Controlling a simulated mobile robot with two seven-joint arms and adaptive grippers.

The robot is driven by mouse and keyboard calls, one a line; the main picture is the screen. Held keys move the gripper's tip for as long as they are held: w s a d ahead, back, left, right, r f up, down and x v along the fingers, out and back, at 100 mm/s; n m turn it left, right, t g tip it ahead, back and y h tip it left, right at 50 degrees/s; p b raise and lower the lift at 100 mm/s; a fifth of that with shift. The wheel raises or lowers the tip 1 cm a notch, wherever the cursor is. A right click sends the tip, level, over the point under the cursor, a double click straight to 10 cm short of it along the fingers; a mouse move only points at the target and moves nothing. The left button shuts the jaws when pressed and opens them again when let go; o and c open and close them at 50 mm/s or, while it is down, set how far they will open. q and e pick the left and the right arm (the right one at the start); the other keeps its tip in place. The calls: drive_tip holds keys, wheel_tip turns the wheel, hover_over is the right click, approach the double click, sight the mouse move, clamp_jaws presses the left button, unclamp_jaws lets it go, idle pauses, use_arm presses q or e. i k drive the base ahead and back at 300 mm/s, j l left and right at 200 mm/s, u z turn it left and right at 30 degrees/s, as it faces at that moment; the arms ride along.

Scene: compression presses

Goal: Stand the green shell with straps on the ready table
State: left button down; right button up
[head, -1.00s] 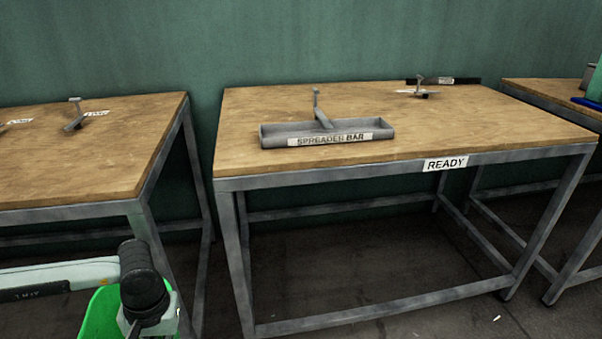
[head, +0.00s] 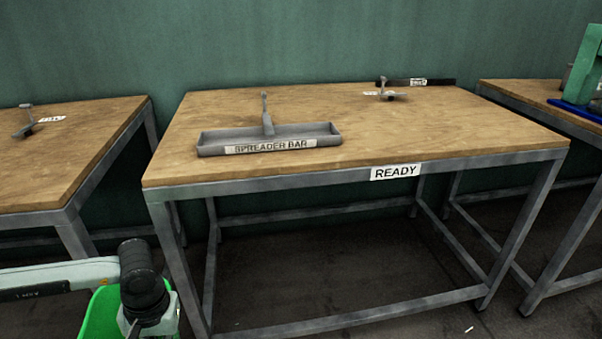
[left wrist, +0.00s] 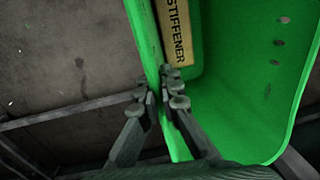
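The green shell (head: 100,316) shows at the lower left of the head view, partly hidden behind my left wrist. In the left wrist view the green shell (left wrist: 238,110) is large, with a tan label reading STIFFENER inside it. My left gripper (left wrist: 160,88) has its fingers on both sides of the shell's thin wall and looks shut on it. No straps can be made out on the shell. The ready table (head: 400,120) has a wooden top and a READY label on its front edge. My right gripper is not in view.
A grey tray labelled SPREADER BAR (head: 270,140) sits on the ready table's left half. A small metal piece (head: 385,92) and a dark bar (head: 418,82) lie at the back. The front right of the top is clear. Other tables stand left and right.

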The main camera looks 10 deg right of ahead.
sight(376, 118)
drive_tip(key=i+l, duration=0.1)
drive_tip(key=l, duration=0.4)
drive_tip(key=i+l, duration=0.1)
drive_tip(key=l, duration=1.25)
drive_tip(key=k+z, duration=0.05)
